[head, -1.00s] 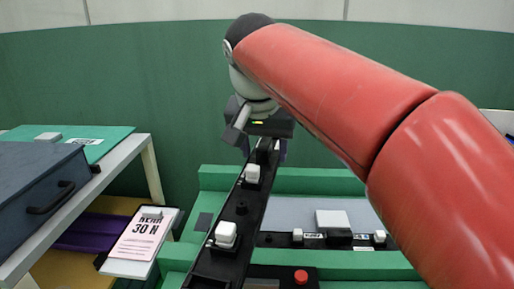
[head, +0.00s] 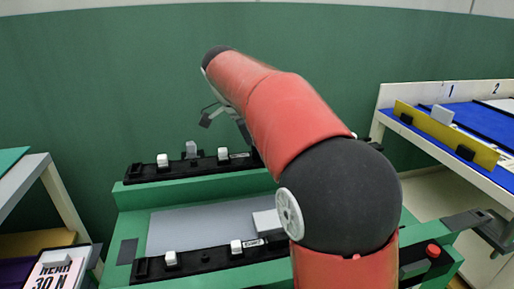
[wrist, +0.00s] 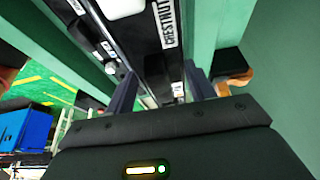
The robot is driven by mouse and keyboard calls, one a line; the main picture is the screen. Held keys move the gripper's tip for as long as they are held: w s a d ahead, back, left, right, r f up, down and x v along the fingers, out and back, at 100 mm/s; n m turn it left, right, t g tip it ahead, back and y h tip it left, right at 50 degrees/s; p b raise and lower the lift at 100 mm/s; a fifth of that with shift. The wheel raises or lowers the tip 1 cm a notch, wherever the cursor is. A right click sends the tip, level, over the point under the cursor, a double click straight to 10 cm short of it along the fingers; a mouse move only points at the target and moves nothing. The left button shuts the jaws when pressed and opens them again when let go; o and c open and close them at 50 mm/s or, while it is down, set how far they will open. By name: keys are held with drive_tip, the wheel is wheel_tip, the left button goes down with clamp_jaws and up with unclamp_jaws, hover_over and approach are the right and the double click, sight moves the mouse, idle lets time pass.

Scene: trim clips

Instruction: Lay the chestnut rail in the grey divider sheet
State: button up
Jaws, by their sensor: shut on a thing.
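The chestnut rail is a long black bar with white blocks; its label reads CHESTNUT in the wrist view (wrist: 168,22). My gripper (wrist: 160,92) has one finger on each side of it and is shut on it.
Another black rail (head: 205,260) with white blocks lies along the front of the grey sheet. A blue-topped table (head: 475,118) with a yellow rail stands at the right. A sign card (head: 55,272) and a pale table (head: 30,175) are at the left.

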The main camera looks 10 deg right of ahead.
drive_tip(key=shift+f, duration=0.1)
wheel_tip(320, 180, down, 13)
drive_tip(key=b, duration=0.9)
drive_tip(key=shift+b, duration=0.4)
drive_tip(key=shift+r, duration=0.2)
drive_tip(key=o, duration=1.3)
drive_tip(key=p+v, duration=0.2)
drive_tip(key=v, duration=0.5)
drive_tip(key=shift+a+r, duration=0.2)
drive_tip(key=shift+r, duration=0.2)
